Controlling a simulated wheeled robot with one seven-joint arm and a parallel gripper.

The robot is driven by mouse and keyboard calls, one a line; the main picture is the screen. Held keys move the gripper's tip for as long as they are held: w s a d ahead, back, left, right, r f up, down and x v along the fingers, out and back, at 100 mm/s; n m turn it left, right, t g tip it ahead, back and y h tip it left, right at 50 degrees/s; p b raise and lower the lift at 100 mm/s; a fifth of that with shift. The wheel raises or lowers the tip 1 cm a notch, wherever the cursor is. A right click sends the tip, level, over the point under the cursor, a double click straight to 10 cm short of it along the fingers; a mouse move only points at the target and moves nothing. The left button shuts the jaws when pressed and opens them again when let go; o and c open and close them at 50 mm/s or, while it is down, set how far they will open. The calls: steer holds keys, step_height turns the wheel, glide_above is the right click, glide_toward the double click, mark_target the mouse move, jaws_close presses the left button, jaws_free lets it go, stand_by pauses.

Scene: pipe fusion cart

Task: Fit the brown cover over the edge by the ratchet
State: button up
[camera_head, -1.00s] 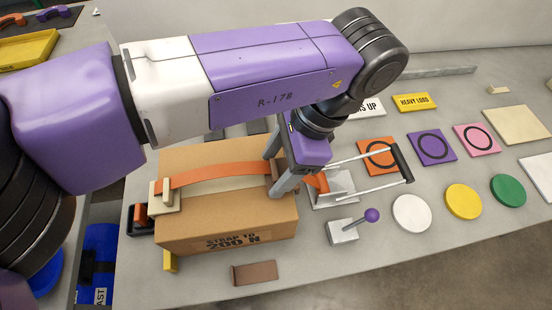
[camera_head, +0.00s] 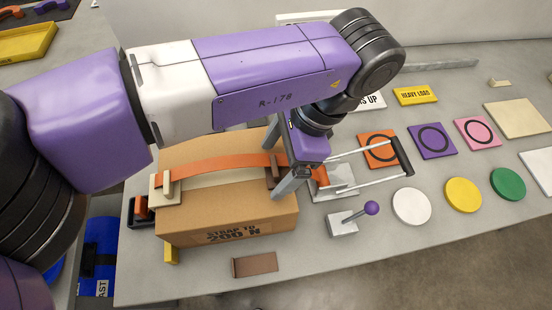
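The brown cover (camera_head: 271,174) sits at the box's right top edge, on the ratchet side, with the orange strap (camera_head: 215,165) running to it. My gripper (camera_head: 271,173) is down at that edge, its fingers spread apart, one beyond the cover and one on the near side. It looks open around the cover, though the arm and fingers hide part of the contact. The ratchet (camera_head: 335,180), with its long black-gripped handle, lies on the table right of the box. The cardboard box (camera_head: 190,220) carries a cream cover (camera_head: 166,188) at its left edge.
Another brown piece (camera_head: 255,264) lies on the table in front of the box. A purple-knobbed lever (camera_head: 343,222) stands below the ratchet. White, yellow and green discs and square ring tiles lie to the right. The front table edge is near.

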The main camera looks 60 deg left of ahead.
steer(key=shift+r, duration=0.15)
steer(key=shift+r+p, duration=2.4)
steer(key=shift+p, duration=0.2)
steer(key=p+v, duration=0.4)
steer(key=v, duration=0.3)
steer(key=shift+w+r+p, duration=0.2)
steer(key=shift+r+p, duration=0.1)
steer(key=shift+p, duration=0.05)
